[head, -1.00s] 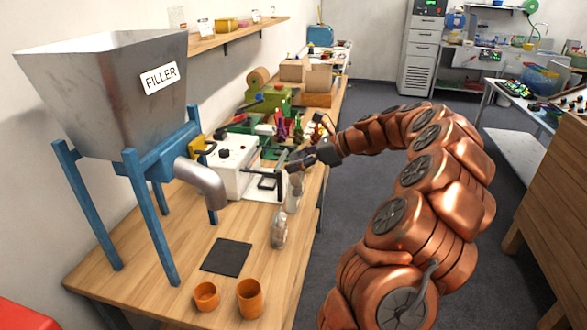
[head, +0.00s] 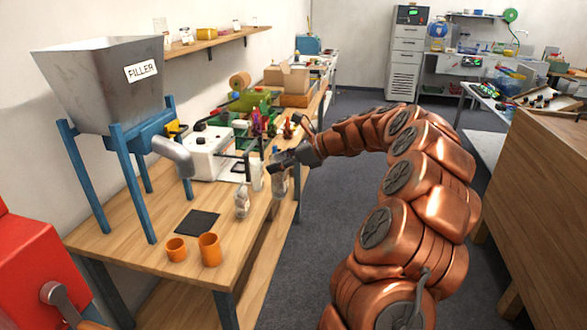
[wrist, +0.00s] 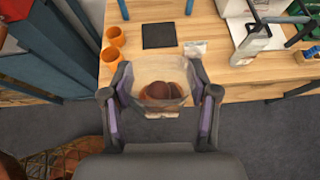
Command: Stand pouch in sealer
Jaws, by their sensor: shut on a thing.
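My gripper (wrist: 160,95) is shut on a clear pouch (wrist: 152,68) with brown chestnuts in its lower part. In the head view, my gripper (head: 280,163) holds this pouch (head: 280,181) near the table's right edge, to the right of the sealer. The wrist view shows dark floor below it, just off the edge. The sealer appears to be the white box (head: 207,153) with a dark bar frame on the workbench. Part of it shows at the top of the wrist view (wrist: 234,8). My gripper partly hides the held pouch in the head view.
The filler (head: 100,85), a black pad (head: 197,222) and two orange cups (head: 209,250) are nearer. Coloured items crowd the bench behind the sealer. Floor is free right of the table.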

